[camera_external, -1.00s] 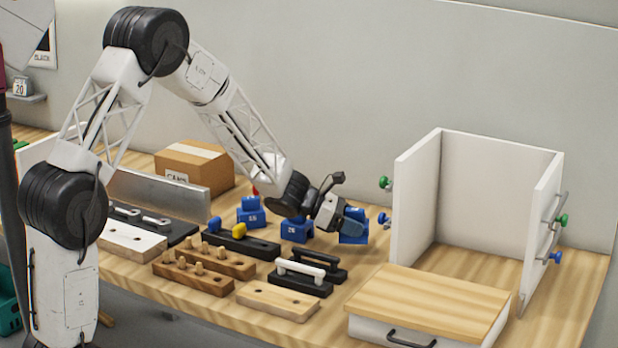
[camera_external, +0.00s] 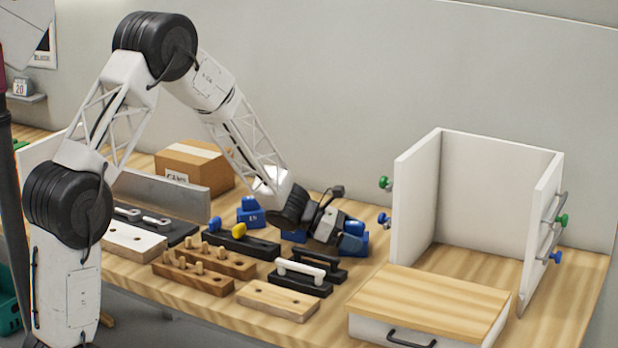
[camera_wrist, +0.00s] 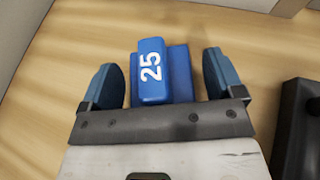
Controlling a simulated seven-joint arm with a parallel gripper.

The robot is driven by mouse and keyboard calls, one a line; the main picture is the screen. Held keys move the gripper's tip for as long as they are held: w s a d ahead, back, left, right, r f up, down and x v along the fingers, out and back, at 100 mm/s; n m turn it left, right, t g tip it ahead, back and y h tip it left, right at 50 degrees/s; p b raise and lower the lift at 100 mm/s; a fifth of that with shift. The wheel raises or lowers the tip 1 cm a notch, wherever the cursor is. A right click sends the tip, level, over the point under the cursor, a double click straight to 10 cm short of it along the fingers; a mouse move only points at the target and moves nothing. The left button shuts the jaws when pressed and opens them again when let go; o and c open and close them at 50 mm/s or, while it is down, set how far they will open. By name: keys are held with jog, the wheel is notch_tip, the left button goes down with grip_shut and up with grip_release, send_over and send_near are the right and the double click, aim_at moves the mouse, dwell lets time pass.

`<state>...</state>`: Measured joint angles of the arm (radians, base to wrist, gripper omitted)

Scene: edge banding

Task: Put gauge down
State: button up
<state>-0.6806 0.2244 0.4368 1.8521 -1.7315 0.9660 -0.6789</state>
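A blue gauge block with a white "25" (camera_wrist: 152,70) stands on the wooden table in the wrist view. My gripper (camera_wrist: 163,78) has its two blue fingers spread either side of it, with a visible gap on each side. In the external view my gripper (camera_external: 354,237) is low over the table at this blue gauge (camera_external: 362,246), whose body is mostly hidden behind the fingers.
Black handle jigs (camera_external: 320,266) lie close in front of my gripper. Wooden peg racks (camera_external: 194,276) and a drilled board (camera_external: 278,300) lie nearer the front. A white cabinet carcass (camera_external: 418,200) and a drawer (camera_external: 428,305) stand to the right.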

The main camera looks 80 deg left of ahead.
jog(key=shift+r, duration=0.1)
jog(key=shift+s+r, duration=0.1)
jog(key=shift+s+a+r, duration=0.25)
jog(key=shift+s+a, duration=0.05)
jog(key=shift+s, duration=0.25)
jog(key=shift+s+a+r, duration=0.25)
jog(key=shift+s+r, duration=0.35)
jog(key=shift+s, duration=0.1)
notch_tip(320, 180, up, 5)
jog(key=shift+f, duration=0.15)
jog(key=shift+r, duration=0.8)
